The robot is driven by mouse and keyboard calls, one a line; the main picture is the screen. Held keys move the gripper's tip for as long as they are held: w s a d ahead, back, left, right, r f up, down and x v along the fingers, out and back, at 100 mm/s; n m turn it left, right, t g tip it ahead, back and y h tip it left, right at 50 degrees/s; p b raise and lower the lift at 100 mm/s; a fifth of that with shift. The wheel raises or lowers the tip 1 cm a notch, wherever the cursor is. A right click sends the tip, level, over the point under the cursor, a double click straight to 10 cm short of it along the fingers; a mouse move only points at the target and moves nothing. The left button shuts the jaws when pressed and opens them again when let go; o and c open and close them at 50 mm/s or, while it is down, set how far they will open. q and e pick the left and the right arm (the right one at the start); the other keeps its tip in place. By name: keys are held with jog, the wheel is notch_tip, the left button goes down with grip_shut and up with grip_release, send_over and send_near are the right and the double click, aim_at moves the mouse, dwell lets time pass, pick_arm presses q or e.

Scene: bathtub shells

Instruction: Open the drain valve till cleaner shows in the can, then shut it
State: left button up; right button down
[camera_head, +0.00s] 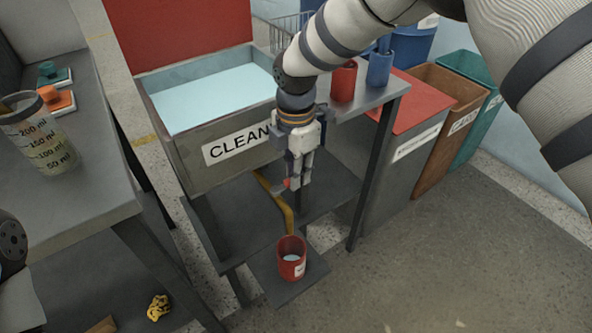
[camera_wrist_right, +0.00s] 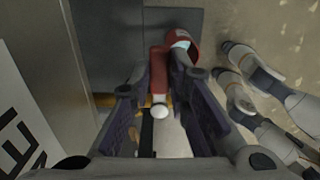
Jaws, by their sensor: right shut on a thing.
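The grey tank (camera_head: 190,158) labelled "CLEAN…" holds pale blue cleaner (camera_head: 215,97). My right gripper (camera_head: 292,184) points down in front of it, shut on the red valve handle, which shows as a small red bit (camera_head: 287,183) at the fingertips and more clearly in the right wrist view (camera_wrist_right: 158,62). The fingers hide most of the valve. A yellow pipe (camera_head: 288,218) runs down toward the can. The red can (camera_head: 291,265) stands upright below, with pale blue liquid visible inside; it also shows in the right wrist view (camera_wrist_right: 186,28). My left gripper is out of view.
A grey bench (camera_head: 90,205) at left carries a measuring beaker (camera_head: 40,140). Red and blue cups (camera_head: 380,68) stand on a shelf right of the tank. Bins, including a brown one (camera_head: 445,118), line the right. A yellow crumpled thing (camera_head: 158,307) lies low. Floor at right is clear.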

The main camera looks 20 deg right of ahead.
jog(key=c, duration=1.5)
grip_release()
notch_tip(320, 180, up, 12)
